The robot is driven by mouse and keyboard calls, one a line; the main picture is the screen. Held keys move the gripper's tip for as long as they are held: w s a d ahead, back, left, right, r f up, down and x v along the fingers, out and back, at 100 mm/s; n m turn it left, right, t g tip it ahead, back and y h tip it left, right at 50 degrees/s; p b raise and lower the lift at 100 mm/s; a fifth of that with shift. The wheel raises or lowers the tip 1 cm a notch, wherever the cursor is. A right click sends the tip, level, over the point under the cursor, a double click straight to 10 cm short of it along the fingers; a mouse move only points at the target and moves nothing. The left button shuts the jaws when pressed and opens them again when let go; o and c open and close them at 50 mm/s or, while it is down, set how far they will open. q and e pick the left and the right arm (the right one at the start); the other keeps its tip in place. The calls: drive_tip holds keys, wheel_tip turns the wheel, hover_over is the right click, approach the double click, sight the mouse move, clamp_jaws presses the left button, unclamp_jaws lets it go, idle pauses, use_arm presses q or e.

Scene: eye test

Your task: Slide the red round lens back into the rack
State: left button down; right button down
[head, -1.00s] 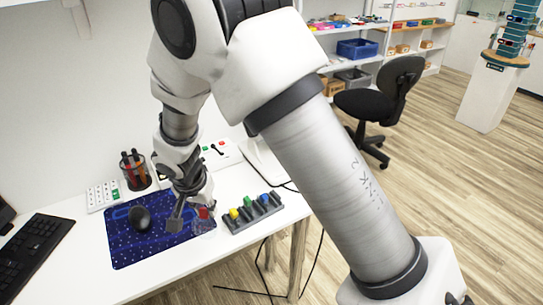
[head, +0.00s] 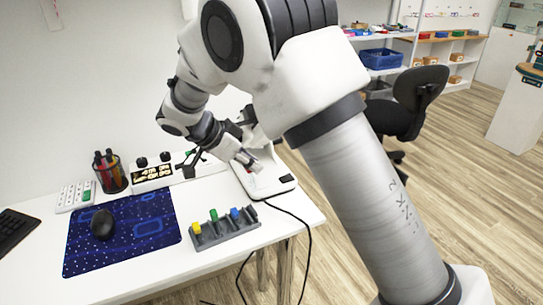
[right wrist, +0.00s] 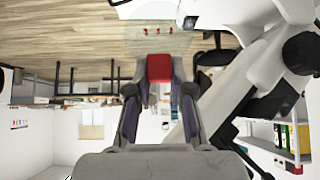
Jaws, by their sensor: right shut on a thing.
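The rack (head: 226,233) is a dark grey holder near the table's right front edge, with a yellow lens (head: 196,228), a green lens (head: 213,214) and a blue lens (head: 234,213) standing in it. My right gripper (head: 247,162) is behind and a little right of the rack, in front of a white device. It is shut on the red lens (right wrist: 159,68), whose red block shows between the fingertips in the right wrist view. My left gripper is in neither view.
A blue mat (head: 122,240) with a black mouse (head: 103,224) lies left of the rack. A pen cup (head: 110,172), a keypad (head: 75,196) and a white device (head: 268,181) stand behind. A cable runs off the table's right side.

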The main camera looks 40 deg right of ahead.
sight(250, 190)
drive_tip(key=shift+a+f, duration=0.25)
drive_tip(key=shift+a, duration=0.3)
drive_tip(key=shift+d+f+b, duration=0.3)
drive_tip(key=shift+f+b, duration=0.35)
drive_tip(key=shift+f, duration=0.1)
drive_tip(key=shift+a+f+b, duration=0.15)
drive_tip(key=shift+f+b, duration=0.25)
drive_tip(key=shift+f, duration=0.15)
drive_tip(key=shift+f+b, duration=0.4)
drive_tip(key=shift+f, duration=0.4)
drive_tip(key=shift+f+b, duration=0.3)
drive_tip(key=shift+b, duration=0.4)
drive_tip(key=shift+f+b, duration=1.5)
drive_tip(key=shift+b, duration=0.15)
idle(0.9)
drive_tip(key=shift+f+b, duration=0.3)
drive_tip(key=shift+f, duration=0.05)
